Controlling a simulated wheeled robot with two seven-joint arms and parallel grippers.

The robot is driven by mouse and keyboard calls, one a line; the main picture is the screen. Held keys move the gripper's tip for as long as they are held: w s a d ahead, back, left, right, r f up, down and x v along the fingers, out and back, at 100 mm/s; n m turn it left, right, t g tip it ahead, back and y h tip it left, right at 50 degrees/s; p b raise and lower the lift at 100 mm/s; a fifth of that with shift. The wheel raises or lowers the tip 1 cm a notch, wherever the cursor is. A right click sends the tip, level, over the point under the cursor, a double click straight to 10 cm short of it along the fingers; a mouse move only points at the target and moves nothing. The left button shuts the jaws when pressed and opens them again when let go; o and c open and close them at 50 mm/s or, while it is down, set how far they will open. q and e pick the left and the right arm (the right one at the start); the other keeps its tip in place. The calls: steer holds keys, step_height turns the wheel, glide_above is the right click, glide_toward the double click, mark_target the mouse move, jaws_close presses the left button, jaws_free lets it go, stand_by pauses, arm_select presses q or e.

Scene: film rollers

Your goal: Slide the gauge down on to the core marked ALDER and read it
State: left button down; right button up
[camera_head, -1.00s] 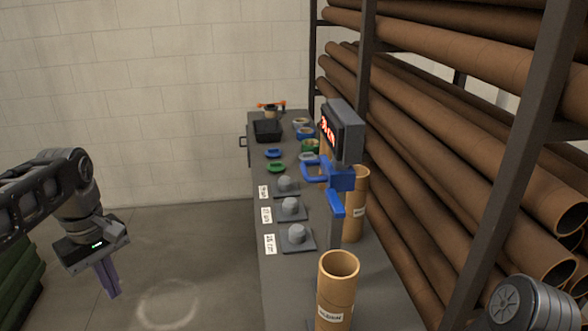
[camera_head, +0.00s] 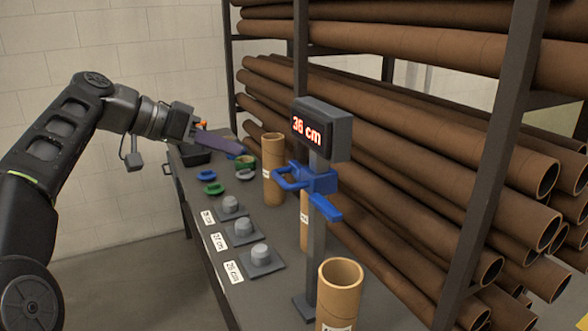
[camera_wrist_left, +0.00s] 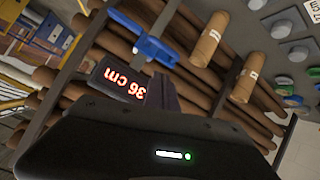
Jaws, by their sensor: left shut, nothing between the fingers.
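The gauge is a grey post with a display (camera_head: 318,128) reading 36 cm. Its blue slider with a handle (camera_head: 310,178) sits on the post below the display, above the core tops nearby. Three upright brown cores stand on the table: a front core (camera_head: 340,288), a middle core (camera_head: 304,222) partly hidden behind the post, and a back core (camera_head: 272,175). Their labels are too small or cut off to read. My left gripper (camera_head: 236,149) is shut and empty, left of the display and apart from the slider. The wrist view shows the display (camera_wrist_left: 124,80) and slider (camera_wrist_left: 148,46) upside down. My right gripper is out of view.
Grey knobbed blocks (camera_head: 262,256) with cm labels line the table's left side. Small blue and green rings (camera_head: 210,188) and a black tray (camera_head: 194,158) lie farther back. A rack of long brown tubes (camera_head: 400,130) stands close behind the gauge.

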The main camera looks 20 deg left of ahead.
arm_select(q)
steer(key=m, duration=0.1)
steer(key=r+m, duration=0.1)
steer(key=m, duration=0.1)
steer(key=d+r+m, duration=0.1)
steer(key=shift+w+d+m+t+h, duration=0.1)
steer(key=shift+w+m+t+h, duration=0.2)
steer(key=shift+h, duration=0.1)
steer(key=w+d+f+p, duration=0.2)
steer(key=w+d+f, duration=0.3)
steer(key=f, duration=0.3)
steer(key=shift+w+d+f, duration=0.2)
steer(key=shift+w+f, duration=0.05)
steer(key=shift+w, duration=0.2)
